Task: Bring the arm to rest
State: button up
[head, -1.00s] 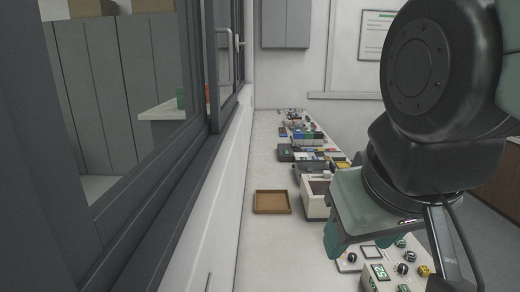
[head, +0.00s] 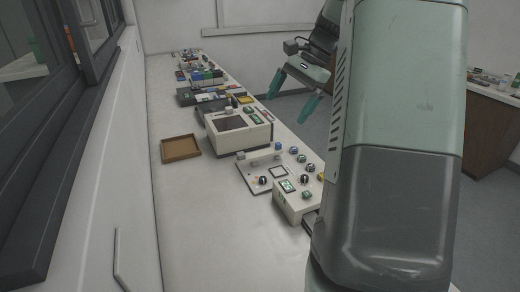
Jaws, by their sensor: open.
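My gripper (head: 293,93) shows at the upper middle of the head view, to the right of the bench. Its two teal fingers are apart with nothing between them. It hangs in the air, clear of the bench items. My arm's large green and grey link fills the right of the view and hides part of the bench's right edge.
The white bench (head: 190,240) runs away from me. On it are a wooden tray (head: 181,147), a cream machine with a dark window (head: 238,128), a control panel (head: 265,174) and several small items farther back. The front left of the bench is clear. A window (head: 60,110) stands at left.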

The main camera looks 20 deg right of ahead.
jog(key=d+f+m+y, duration=0.2)
jog(key=d+f+m, duration=0.2)
jog(key=d+f, duration=0.45)
jog(key=s+d+f+m+t+y, duration=0.2)
jog(key=s+d+f+m+t, duration=0.25)
jog(key=s+d+f, duration=0.4)
jog(key=s+d+f+m+t+y, duration=0.1)
jog(key=s+d+f+m+t, duration=0.3)
jog(key=d+f, duration=0.75)
jog(key=shift+m+g, duration=0.45)
jog(key=x, duration=0.9)
jog(key=shift+s+a, duration=0.2)
jog(key=shift+s, duration=0.05)
